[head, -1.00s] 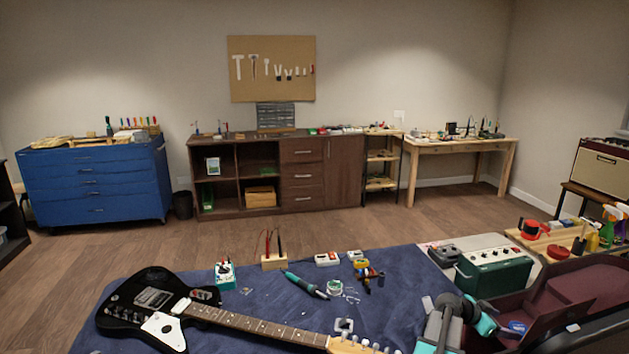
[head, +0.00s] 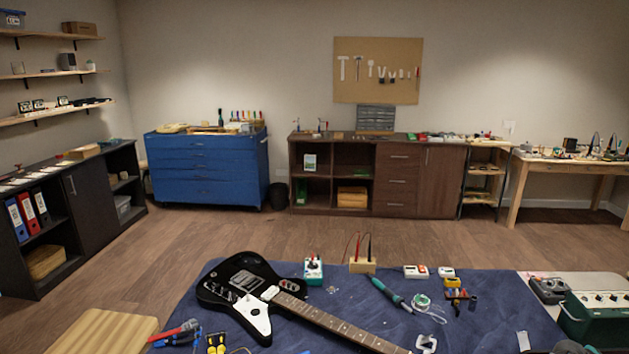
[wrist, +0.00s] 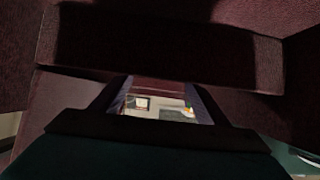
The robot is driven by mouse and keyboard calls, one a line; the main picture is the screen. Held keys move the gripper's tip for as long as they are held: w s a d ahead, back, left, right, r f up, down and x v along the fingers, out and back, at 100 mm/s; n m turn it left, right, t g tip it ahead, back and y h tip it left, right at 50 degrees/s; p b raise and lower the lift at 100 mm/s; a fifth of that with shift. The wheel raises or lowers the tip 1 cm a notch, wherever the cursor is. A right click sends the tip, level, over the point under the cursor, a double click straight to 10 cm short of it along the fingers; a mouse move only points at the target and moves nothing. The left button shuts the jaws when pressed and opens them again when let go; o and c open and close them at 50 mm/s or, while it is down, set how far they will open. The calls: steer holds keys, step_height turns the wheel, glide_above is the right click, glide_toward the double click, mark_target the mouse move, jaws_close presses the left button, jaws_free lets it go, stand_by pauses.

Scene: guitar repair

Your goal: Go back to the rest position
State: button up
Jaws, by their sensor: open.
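My gripper (wrist: 160,106) shows in the wrist view, its two dark fingers apart with nothing between them. Dark red, textured surfaces surround it there, probably the inside of the case that stood at the right earlier. A small bright gap shows between the fingers.
On the mat stand a teal pedal (head: 313,270), a wooden block with probes (head: 362,266), a soldering iron (head: 391,295) and small parts. A green amplifier (head: 600,318) is at the right. A wooden board (head: 98,334) lies at lower left. Open floor lies behind the bench.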

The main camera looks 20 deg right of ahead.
steer(key=shift+r, duration=1.35)
steer(key=shift+r, duration=0.15)
